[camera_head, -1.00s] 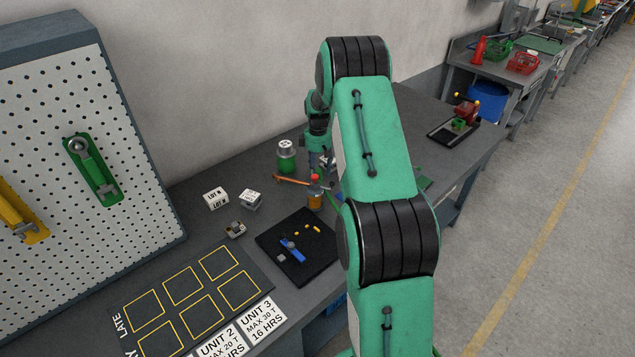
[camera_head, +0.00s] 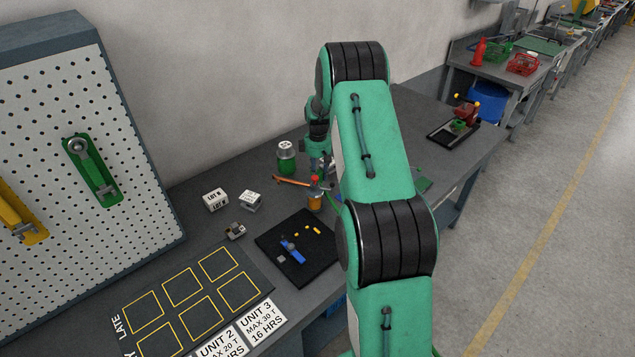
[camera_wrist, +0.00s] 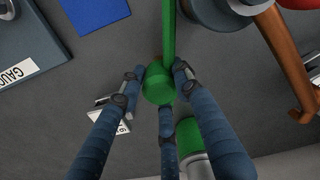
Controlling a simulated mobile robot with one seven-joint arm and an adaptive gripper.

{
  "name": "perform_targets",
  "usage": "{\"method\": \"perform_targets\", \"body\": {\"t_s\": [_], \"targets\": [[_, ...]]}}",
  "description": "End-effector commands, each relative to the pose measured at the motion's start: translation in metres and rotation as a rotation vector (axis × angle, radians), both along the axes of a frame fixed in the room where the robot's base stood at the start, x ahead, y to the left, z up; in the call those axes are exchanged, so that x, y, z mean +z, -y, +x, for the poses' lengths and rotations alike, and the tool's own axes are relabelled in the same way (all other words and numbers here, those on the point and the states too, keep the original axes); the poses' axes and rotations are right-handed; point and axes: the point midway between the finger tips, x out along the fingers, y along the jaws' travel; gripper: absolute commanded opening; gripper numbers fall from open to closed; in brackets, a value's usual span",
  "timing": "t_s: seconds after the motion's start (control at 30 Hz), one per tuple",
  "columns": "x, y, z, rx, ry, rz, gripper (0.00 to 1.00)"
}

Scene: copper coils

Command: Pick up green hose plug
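In the wrist view, a short green cylinder (camera_wrist: 158,85), which looks like the green hose plug, sits between the fingertips of my gripper (camera_wrist: 159,75). A straight green bar (camera_wrist: 168,30) runs up from behind it toward the top edge. A finger is close on each side of the plug, and the third is just below it. Narrow gaps seem to show at the two sides, so the fingers look open around it; contact with the lower finger is unclear. In the head view, my arm hides the plug and most of my gripper.
A green canister with a light top (camera_head: 286,157) stands near the wall; a similar one (camera_wrist: 190,140) shows beside my fingers. An orange-brown bar (camera_wrist: 285,60) lies at the right. White blocks (camera_head: 250,199) and a black tray (camera_head: 275,262) lie left of my arm.

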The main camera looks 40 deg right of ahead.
Motion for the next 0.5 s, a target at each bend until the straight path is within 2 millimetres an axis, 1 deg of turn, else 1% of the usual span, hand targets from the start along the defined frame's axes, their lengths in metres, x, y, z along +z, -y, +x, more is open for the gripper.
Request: {"method": "perform_targets", "body": {"t_s": [0.03,0.07,0.33,0.5], "targets": [[-0.0002,-0.0001,-0.0001,0.0,0.0,0.0,0.04],[-0.0002,-0.0001,-0.0001,0.0,0.0,0.0,0.02],[0.0008,0.0001,0.0,0.0,0.0,0.0,0.01],[0.0088,0.0002,0.0002,0.0,0.0,0.0,0.01]]}}
